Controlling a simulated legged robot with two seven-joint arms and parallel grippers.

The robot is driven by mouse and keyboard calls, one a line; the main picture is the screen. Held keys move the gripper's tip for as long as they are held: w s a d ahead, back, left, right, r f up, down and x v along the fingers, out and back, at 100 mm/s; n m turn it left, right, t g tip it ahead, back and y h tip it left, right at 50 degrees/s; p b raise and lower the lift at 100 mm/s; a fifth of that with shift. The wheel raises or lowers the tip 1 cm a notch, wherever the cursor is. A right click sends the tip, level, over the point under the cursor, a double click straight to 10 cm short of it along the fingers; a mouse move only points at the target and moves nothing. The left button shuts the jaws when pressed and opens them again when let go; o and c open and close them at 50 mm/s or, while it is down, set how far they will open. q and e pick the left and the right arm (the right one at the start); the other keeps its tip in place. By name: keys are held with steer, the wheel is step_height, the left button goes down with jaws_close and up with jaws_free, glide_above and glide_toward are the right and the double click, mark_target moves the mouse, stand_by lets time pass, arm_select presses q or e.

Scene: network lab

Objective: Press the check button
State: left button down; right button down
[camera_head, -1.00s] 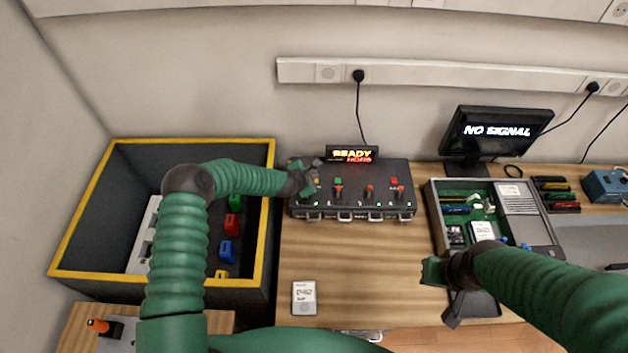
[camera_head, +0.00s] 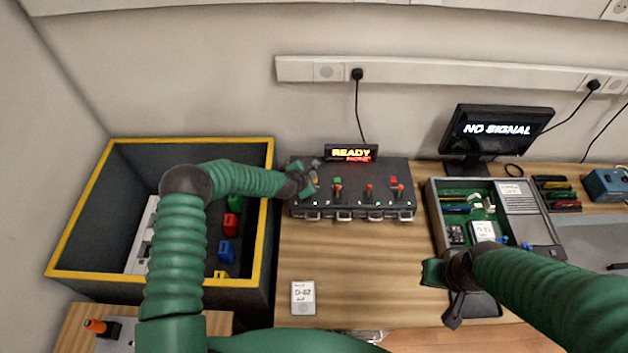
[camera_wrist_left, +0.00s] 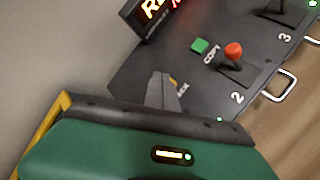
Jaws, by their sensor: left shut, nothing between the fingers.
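The black control box (camera_head: 385,190) stands at the back of the table with a lit READY display (camera_head: 351,153). My left gripper (camera_head: 310,182) is shut and empty over its left end. In the left wrist view, the closed fingertips (camera_wrist_left: 161,80) cover most of a yellow button (camera_wrist_left: 173,82), beside a partly hidden label ending in "CK". Whether they touch it is unclear. The green COPY button (camera_wrist_left: 200,45) and a red-tipped lever (camera_wrist_left: 233,52) are to its right. My right gripper (camera_head: 446,287) is open and empty near the table's front edge.
A yellow-rimmed dark bin (camera_head: 60,245) stands left, under my left arm. An open grey case (camera_head: 437,215) holds parts at right, near a NO SIGNAL monitor (camera_head: 497,130). A white label card (camera_head: 303,298) lies in front. The middle tabletop is clear.

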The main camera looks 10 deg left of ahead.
arm_select(q)
steer(key=shift+d, duration=0.1)
steer(key=shift+f+b, duration=0.35)
steer(key=shift+b, duration=0.1)
stand_by(0.5)
steer(key=shift+d+r+p, duration=0.15)
steer(key=shift+r+p, duration=0.4)
steer(key=shift+r, duration=0.25)
steer(key=shift+r, duration=0.1)
step_height(320, 180, up, 5)
steer(key=p, duration=0.3)
steer(key=shift+p, duration=0.3)
